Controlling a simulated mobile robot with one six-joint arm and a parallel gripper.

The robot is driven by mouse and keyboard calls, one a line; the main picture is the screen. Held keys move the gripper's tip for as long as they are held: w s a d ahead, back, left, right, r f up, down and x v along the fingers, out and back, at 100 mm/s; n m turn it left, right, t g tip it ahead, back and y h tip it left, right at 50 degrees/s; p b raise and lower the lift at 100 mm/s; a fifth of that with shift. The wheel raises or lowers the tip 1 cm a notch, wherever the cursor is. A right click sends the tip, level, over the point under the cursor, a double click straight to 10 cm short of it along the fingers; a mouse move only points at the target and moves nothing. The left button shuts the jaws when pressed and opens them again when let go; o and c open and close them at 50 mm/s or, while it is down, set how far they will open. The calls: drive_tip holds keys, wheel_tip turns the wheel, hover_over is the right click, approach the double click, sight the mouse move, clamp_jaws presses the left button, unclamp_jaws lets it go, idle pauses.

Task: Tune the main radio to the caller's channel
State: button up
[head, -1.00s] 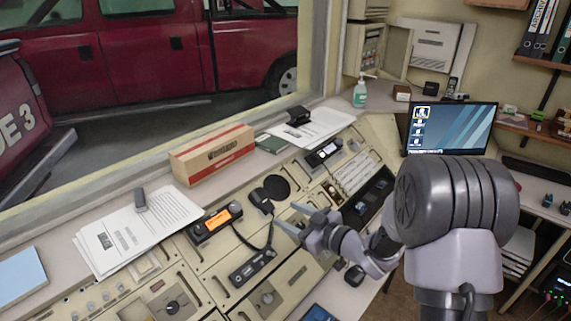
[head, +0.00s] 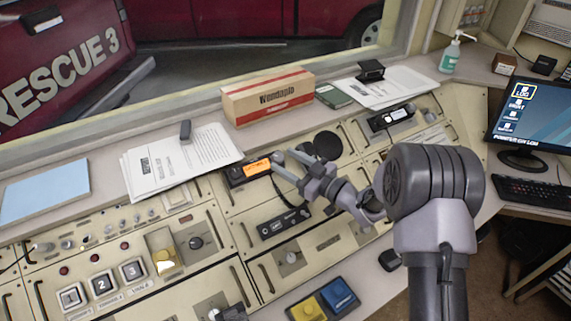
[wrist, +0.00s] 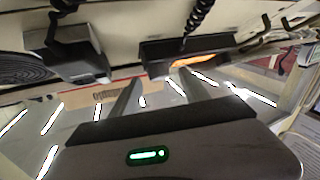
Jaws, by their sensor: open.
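A dark radio (head: 236,178) with a lit orange display (head: 257,167) sits on the sloped console. A coiled cord runs from near it to a black handset. My gripper (head: 279,162) is open and empty, its fingertips just right of this radio's right end. In the head view the fingers cover part of that end; I cannot tell whether they touch it. In the wrist view the radio (wrist: 155,52) is ahead of the open fingers (wrist: 160,92), with its orange display at an angle. A second radio (head: 379,124) with a white display sits farther right. The channel text is too small to read.
A cardboard box (head: 268,100) and papers (head: 180,160) lie on the ledge behind. A black panel unit (head: 284,222), yellow and blue buttons (head: 340,294) and a monitor (head: 535,115) are nearer or rightward.

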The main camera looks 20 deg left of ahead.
drive_tip(key=shift+w+a, duration=0.2)
drive_tip(key=shift+a, duration=0.25)
clamp_jaws()
